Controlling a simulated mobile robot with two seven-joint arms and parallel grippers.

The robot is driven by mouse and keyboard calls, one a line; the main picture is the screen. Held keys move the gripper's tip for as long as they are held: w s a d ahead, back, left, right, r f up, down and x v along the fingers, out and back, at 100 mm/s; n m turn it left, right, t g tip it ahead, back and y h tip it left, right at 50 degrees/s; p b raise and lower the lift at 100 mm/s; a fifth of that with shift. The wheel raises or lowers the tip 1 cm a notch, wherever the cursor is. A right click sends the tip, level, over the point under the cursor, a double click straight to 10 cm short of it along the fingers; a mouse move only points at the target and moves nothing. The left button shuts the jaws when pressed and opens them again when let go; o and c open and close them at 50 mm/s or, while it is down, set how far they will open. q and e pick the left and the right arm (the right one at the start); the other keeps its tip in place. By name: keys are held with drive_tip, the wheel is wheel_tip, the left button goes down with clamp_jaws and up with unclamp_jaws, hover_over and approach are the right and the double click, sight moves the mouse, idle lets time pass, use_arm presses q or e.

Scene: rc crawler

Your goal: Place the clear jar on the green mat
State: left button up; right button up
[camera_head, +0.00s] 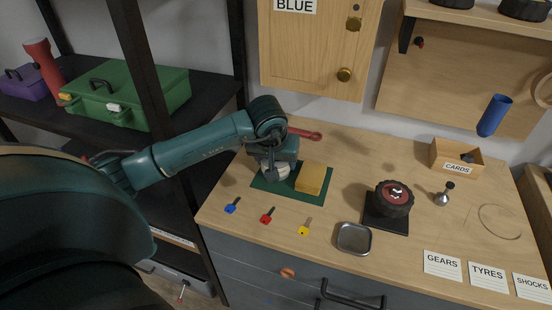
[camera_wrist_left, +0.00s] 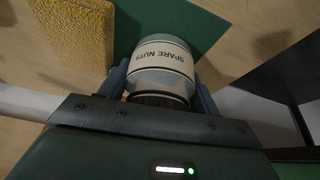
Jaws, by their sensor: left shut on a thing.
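The clear jar (camera_wrist_left: 162,65) has a dark lid and a white label reading SPARE NUTS. In the left wrist view it sits between my left gripper's (camera_wrist_left: 160,88) fingers, which are shut on it. In the head view my left gripper (camera_head: 272,168) points down over the left part of the green mat (camera_head: 265,185), with the jar (camera_head: 281,170) partly hidden under it. The mat also shows behind the jar in the left wrist view (camera_wrist_left: 195,22). I cannot tell whether the jar touches the mat. My right gripper is not in view.
A yellow sponge-like block (camera_head: 311,178) lies on the mat, right beside the jar. Blue (camera_head: 232,205), red (camera_head: 267,215) and yellow (camera_head: 305,226) keys lie in front. A metal tray (camera_head: 354,238) and a wheel on a black stand (camera_head: 390,198) are further right. A red tool (camera_head: 305,134) lies behind.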

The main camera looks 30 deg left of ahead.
use_arm(q)
drive_tip(key=shift+f, duration=0.1)
drive_tip(key=shift+f+b, duration=0.15)
drive_tip(key=shift+b, duration=0.15)
drive_tip(key=o, duration=1)
drive_tip(key=shift+r+p, duration=0.35)
drive_tip(key=v, duration=1.2)
drive_tip(key=shift+s+f, duration=0.1)
drive_tip(key=shift+f, duration=0.05)
